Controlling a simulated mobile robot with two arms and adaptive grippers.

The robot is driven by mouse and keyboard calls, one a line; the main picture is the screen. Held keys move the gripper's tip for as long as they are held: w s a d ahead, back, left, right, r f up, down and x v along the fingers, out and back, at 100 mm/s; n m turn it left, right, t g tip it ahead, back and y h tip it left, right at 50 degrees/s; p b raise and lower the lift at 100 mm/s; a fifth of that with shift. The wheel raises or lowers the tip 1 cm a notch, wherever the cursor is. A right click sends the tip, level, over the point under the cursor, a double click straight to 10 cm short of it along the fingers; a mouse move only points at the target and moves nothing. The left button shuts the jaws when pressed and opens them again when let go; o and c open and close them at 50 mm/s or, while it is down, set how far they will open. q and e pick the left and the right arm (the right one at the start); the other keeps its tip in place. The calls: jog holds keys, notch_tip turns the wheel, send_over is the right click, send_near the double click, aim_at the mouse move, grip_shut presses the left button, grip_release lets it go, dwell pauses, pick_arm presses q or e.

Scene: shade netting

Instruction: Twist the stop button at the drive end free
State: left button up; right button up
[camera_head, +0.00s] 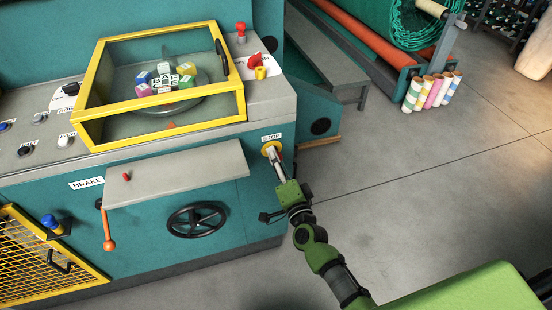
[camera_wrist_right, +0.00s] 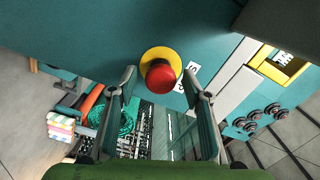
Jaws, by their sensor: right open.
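The stop button is a red mushroom knob on a yellow round collar (camera_head: 267,147), on the teal machine's end under a STOP label (camera_head: 271,137). In the head view my right gripper (camera_head: 274,156) is in front of it and hides most of the red knob. In the right wrist view the red knob (camera_wrist_right: 160,76) shows whole, between and beyond the two open fingers of my right gripper (camera_wrist_right: 159,80). Gaps show on both sides, and neither finger touches the knob. My left gripper is in neither view.
A handwheel (camera_head: 196,220) and an orange-knobbed brake lever (camera_head: 107,228) are on the machine's front. A yellow-framed clear guard (camera_head: 160,122) stands on top. Striped rolls (camera_head: 432,92) stand by the green netting. The grey floor (camera_head: 400,190) to the right is clear.

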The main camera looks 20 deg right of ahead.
jog(key=s, duration=0.4)
jog(key=shift+d+p, duration=0.1)
jog(key=shift+p, duration=0.3)
jog(key=o, duration=0.5)
jog(key=shift+o, duration=0.2)
jog(key=s, duration=1.2)
jog(key=shift+d, duration=0.2)
